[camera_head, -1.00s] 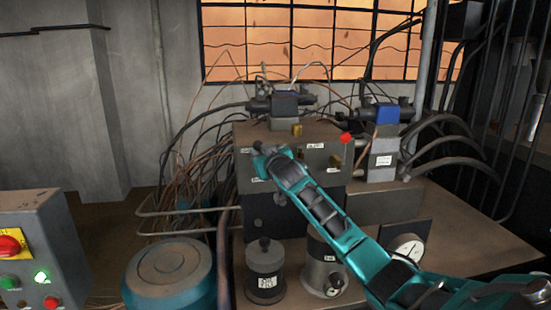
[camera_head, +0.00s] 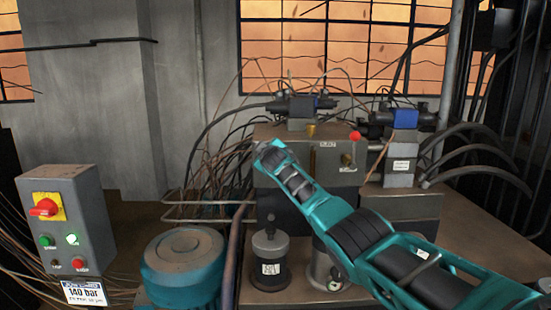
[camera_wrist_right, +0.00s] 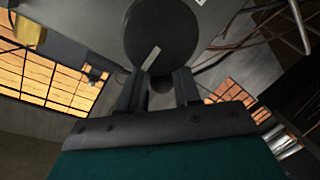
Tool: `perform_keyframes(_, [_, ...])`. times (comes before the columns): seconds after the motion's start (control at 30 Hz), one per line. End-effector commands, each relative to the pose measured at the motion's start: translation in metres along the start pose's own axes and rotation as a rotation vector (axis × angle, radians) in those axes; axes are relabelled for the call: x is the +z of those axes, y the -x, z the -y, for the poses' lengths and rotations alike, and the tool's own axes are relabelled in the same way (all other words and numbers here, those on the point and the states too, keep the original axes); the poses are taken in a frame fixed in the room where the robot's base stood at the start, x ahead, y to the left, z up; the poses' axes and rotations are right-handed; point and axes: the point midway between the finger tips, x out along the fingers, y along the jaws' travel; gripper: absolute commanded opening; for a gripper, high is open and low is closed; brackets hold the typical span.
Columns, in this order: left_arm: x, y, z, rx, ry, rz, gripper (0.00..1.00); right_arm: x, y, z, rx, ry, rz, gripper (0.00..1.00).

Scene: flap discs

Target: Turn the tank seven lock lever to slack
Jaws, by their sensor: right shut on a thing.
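My right gripper (camera_wrist_right: 160,88) is shut on a dark round knob (camera_wrist_right: 165,28) with a pale pointer line, seen close up in the right wrist view. The fingers meet at the knob's near edge; the exact grip is hidden in shadow. In the head view my teal right arm reaches in from the right, and its end (camera_head: 268,152) is at the left front of a grey valve block (camera_head: 322,180). The arm hides that part of the block. I cannot read any label for tank seven or tell which part is its lock lever. My left gripper is not in view.
A red knob (camera_head: 355,136) and a brass knob (camera_head: 347,159) are on the block's right. Cables and pipes crowd behind. A dark canister (camera_head: 269,262) and a teal motor (camera_head: 184,262) stand in front. A control box (camera_head: 70,215) with a red switch is at left.

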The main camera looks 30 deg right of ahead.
Motion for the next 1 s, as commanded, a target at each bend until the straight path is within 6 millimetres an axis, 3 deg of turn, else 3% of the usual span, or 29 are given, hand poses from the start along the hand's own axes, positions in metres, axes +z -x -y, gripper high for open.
perform_keyframes(0.4, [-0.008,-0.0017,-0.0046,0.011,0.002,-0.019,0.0,-0.0008,-0.0044,0.01,0.0,0.201,0.041,0.0])
perform_keyframes(0.97, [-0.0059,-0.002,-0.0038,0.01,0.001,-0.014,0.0,-0.0002,-0.0047,0.0119,0.0,0.234,0.048,0.0])
perform_keyframes(1.0, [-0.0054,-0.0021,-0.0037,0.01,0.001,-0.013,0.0,-0.0002,-0.0047,0.0119,0.0,0.234,0.048,0.34])
